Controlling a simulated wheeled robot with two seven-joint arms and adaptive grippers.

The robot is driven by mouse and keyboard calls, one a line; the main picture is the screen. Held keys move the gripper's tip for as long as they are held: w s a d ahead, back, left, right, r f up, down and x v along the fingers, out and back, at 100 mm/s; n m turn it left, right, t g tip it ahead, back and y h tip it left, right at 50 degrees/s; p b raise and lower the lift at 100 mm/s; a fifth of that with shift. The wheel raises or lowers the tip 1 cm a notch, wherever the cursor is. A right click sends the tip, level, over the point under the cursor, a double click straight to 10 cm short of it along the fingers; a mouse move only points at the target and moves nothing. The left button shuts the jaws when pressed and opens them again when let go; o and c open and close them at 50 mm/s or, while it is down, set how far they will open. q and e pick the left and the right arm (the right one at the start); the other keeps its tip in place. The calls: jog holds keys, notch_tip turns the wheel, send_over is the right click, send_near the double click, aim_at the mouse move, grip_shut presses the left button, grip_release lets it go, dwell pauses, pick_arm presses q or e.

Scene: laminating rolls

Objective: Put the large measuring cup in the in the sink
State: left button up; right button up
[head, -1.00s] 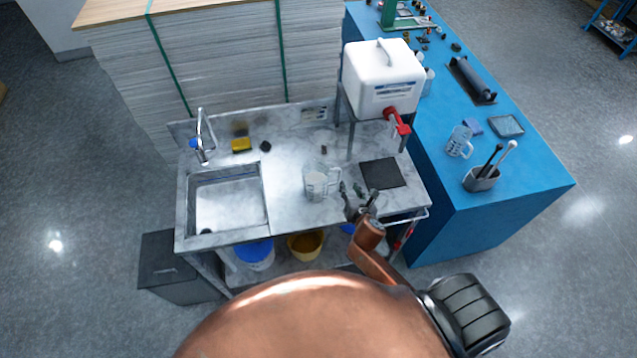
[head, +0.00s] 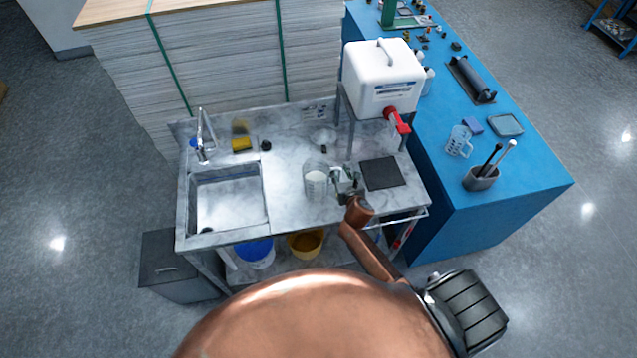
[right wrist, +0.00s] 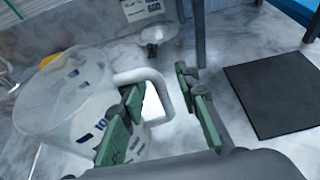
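The large measuring cup (head: 314,182), clear with dark markings, stands on the marble-look counter to the right of the sink (head: 228,205). In the right wrist view the cup (right wrist: 65,105) is at the left, with its pale handle (right wrist: 150,78) toward my gripper. My right gripper (head: 347,182) is at the handle side of the cup. Its green-padded fingers (right wrist: 163,112) are apart, one on each side of the handle, with a gap on the right. The sink basin looks empty. My left gripper is not in view.
A tap (head: 204,135) rises behind the sink. A yellow sponge (head: 241,144) lies near it. A white canister (head: 383,78) with a red tap stands on a raised stand. A dark mat (head: 382,173) lies right of the cup. Another measuring cup (head: 459,141) is on the blue table (head: 530,180).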

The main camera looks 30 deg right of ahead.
jog(key=shift+c, duration=0.4)
grip_shut()
dwell(0.4)
jog(key=shift+r, duration=0.15)
